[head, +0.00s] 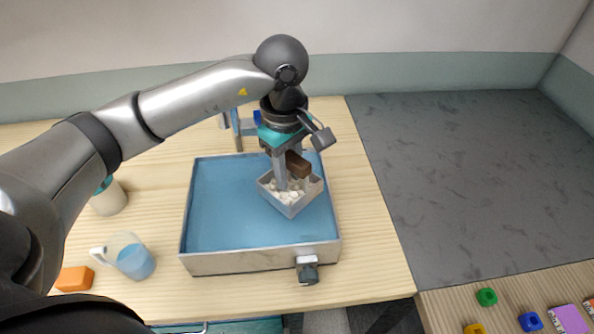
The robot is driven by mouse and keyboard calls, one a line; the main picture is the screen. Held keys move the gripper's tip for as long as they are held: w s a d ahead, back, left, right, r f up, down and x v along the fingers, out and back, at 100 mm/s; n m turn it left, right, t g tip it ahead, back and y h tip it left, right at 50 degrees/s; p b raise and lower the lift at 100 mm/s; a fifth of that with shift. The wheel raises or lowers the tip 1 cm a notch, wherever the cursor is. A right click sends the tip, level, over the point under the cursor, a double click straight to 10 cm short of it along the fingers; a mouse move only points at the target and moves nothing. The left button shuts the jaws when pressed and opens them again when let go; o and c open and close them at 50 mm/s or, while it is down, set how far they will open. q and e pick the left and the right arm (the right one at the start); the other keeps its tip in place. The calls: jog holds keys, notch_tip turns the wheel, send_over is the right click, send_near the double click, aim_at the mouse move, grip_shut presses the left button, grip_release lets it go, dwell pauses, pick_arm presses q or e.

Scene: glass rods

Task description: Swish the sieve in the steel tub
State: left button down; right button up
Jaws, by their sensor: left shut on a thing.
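The steel tub (215,263) stands on the wooden table, its inside showing blue like water. The sieve (291,209) is a small square grey box with several pale lumps in it and a brown handle block (298,163). It is inside the tub's outline, towards the right. My left gripper (292,180) points down over the sieve and is shut on its brown handle. I cannot tell how deep the sieve sits in the water. My right gripper is not in view.
A clear jug (134,259) with blue liquid, an orange block (74,279) and a pale container (109,199) stand left of the tub. A tap (307,270) sits on the tub's front wall. Grey floor lies right of the table; coloured blocks lie at bottom right.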

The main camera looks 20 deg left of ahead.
aim_at(272, 170)
pick_arm(q)
jog(key=a+n+p, duration=0.1)
jog(key=n, duration=0.1)
jog(key=n+p, duration=0.1)
jog(key=n, duration=0.1)
jog(key=a+n+p, duration=0.1)
jog(key=n, duration=0.1)
jog(key=shift+w+a+r, duration=0.3)
jog(key=shift+w+a, duration=0.05)
jog(key=shift+w, duration=0.05)
jog(key=a+n+p, duration=0.1)
jog(key=n, duration=0.1)
jog(key=shift+a+n, duration=0.2)
jog(key=shift+n, duration=0.8)
jog(key=f+b, duration=0.4)
jog(key=f, duration=0.1)
jog(key=f+b, duration=0.4)
jog(key=f, duration=0.1)
jog(key=f+b, duration=0.3)
jog(key=f, duration=0.2)
jog(key=shift+w+a+f+b, duration=0.1)
jog(key=shift+a+f+b, duration=0.1)
jog(key=shift+a+b, duration=0.15)
